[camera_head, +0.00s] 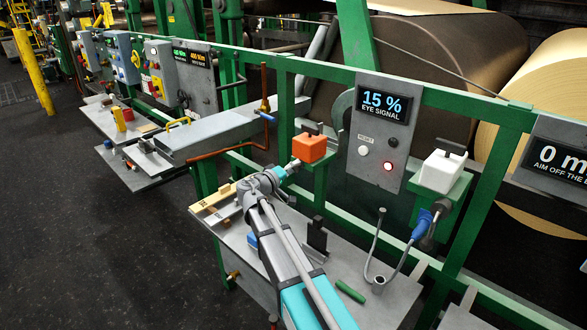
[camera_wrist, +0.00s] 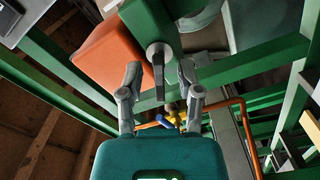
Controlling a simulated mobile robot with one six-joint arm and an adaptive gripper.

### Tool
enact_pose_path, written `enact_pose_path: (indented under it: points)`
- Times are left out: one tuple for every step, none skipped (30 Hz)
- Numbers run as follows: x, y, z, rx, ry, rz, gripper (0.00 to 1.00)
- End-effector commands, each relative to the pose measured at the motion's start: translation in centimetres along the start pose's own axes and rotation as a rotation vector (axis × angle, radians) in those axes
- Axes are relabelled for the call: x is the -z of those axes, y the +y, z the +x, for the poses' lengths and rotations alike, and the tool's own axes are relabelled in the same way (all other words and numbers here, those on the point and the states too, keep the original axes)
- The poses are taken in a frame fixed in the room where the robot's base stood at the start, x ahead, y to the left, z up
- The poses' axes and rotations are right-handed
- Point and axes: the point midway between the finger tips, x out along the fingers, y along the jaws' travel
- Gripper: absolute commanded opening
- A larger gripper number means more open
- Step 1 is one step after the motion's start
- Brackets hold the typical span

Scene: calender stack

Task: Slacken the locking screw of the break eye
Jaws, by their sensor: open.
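The orange box (camera_head: 309,148), which looks like the break eye, sits on a green bracket on the green rail. In the wrist view the orange box (camera_wrist: 112,52) is at the upper left, beside a green post. A round grey screw head with a dark lever (camera_wrist: 158,62), seemingly the locking screw, is fixed on that green post next to the box. My gripper (camera_wrist: 159,76) is open, with one fingertip on each side of the lever. I cannot tell whether they touch it. In the head view my gripper (camera_head: 293,165) is just below and left of the orange box.
A panel (camera_head: 385,105) reads "15 % EYE SIGNAL", with a white reset button (camera_head: 363,150) and a lit red lamp (camera_head: 388,167). A white box (camera_head: 441,172) stands to its right. A grey bench (camera_head: 345,268) with loose tools lies below. Large rolls fill the back.

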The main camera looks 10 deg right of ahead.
Motion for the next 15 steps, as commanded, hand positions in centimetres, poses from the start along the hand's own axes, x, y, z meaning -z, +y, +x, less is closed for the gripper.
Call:
enact_pose_path:
  points:
    - [-0.01, 0.00, 0.00, 0.000, 0.000, 0.000, 0.46]
    - [-0.01, 0.00, 0.00, 0.000, 0.000, 0.000, 0.40]
    - [-0.01, 0.01, 0.01, 0.000, 0.000, 0.000, 0.33]
    - [-0.01, 0.01, 0.01, 0.000, 0.000, 0.000, 0.27]
    - [-0.01, 0.01, 0.01, 0.000, 0.000, 0.000, 0.22]
    - [-0.02, 0.01, 0.01, 0.000, 0.000, 0.000, 0.14]
    - [-0.02, 0.01, 0.01, 0.000, 0.000, 0.000, 0.09]
    - [-0.02, 0.01, 0.01, 0.000, -0.001, 0.000, 0.03]
    - [-0.03, 0.01, 0.02, 0.000, -0.001, 0.000, 0.00]
    - [-0.03, 0.01, 0.02, 0.000, -0.001, 0.000, 0.00]
    - [-0.03, 0.01, 0.03, 0.000, -0.001, 0.000, 0.00]
    - [-0.03, 0.01, 0.03, 0.000, -0.001, 0.000, 0.00]
    - [-0.03, 0.01, 0.03, 0.000, -0.001, 0.000, 0.00]
    - [-0.03, 0.01, 0.03, 0.000, -0.001, 0.000, 0.00]
    - [-0.04, 0.00, 0.04, 0.000, -0.001, 0.000, 0.00]
